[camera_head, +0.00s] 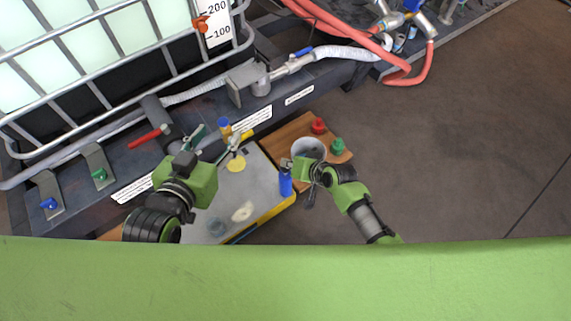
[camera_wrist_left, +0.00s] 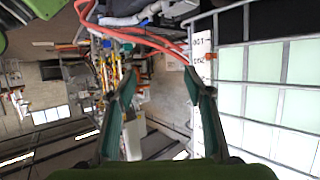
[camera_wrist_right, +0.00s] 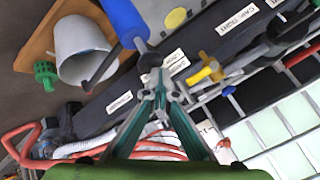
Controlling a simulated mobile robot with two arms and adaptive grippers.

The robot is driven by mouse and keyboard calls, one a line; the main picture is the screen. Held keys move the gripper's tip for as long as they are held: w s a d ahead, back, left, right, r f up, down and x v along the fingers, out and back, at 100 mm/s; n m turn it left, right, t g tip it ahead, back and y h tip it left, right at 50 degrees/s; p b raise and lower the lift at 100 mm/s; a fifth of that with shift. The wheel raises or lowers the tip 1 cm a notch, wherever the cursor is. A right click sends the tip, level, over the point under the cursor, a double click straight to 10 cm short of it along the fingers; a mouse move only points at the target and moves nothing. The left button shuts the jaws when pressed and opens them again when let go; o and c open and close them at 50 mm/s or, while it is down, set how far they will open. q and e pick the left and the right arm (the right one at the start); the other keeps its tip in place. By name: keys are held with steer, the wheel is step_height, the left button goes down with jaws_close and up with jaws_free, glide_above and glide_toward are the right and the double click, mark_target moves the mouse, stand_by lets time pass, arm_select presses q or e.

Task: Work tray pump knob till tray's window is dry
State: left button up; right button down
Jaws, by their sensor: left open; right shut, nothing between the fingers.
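A grey tray (camera_head: 262,184) with a yellow edge lies below the large caged tank. A blue cylinder (camera_head: 285,183), possibly the pump's knob or handle, stands at its right edge. In the right wrist view the blue cylinder (camera_wrist_right: 125,20) has a dark stem. My right gripper (camera_head: 288,163) is shut and empty, with its fingertips close to that stem; contact is unclear. A pale patch (camera_head: 243,211) and a dark round spot (camera_head: 216,227) show on the tray; which is the window is unclear.
A whitish bucket (camera_head: 308,148), a red knob-like part (camera_head: 318,125) and a green one (camera_head: 338,146) stand on a wooden board (camera_head: 290,131) to the right. The caged tank (camera_head: 90,60) with valves blocks the back left. Open floor (camera_head: 460,150) lies right.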

steer(key=shift+r, duration=0.15)
steer(key=shift+r+p, duration=0.3)
steer(key=shift+p, duration=0.2)
arm_select(q)
steer(key=s+a+f+g+y, duration=0.1)
steer(key=s+a+f+g, duration=0.1)
steer(key=s+f+g, duration=0.3)
steer(key=shift+s+a+f+p, duration=0.35)
steer(key=shift+s+f, duration=0.55)
steer(key=shift+f, duration=0.25)
arm_select(e)
steer(key=shift+r, duration=0.35)
arm_select(q)
steer(key=shift+s+a+f+g+y+p, duration=0.4)
steer(key=shift+s+a+f+g+p, duration=0.6)
steer(key=shift+s, duration=1.45)
steer(key=shift+s+a+f+g+y+p, duration=0.5)
steer(key=shift+s+g, duration=0.9)
steer(key=shift+s, duration=1.05)
arm_select(e)
steer(key=shift+r, duration=1.3)
step_height(320, 180, up, 2)
steer(key=shift+r+p, duration=0.1)
steer(key=shift+p, duration=1)
steer(key=shift+r, duration=0.1)
arm_select(q)
steer(key=shift+n, duration=0.3)
steer(key=x, duration=0.4)
steer(key=shift+w+d, duration=0.1)
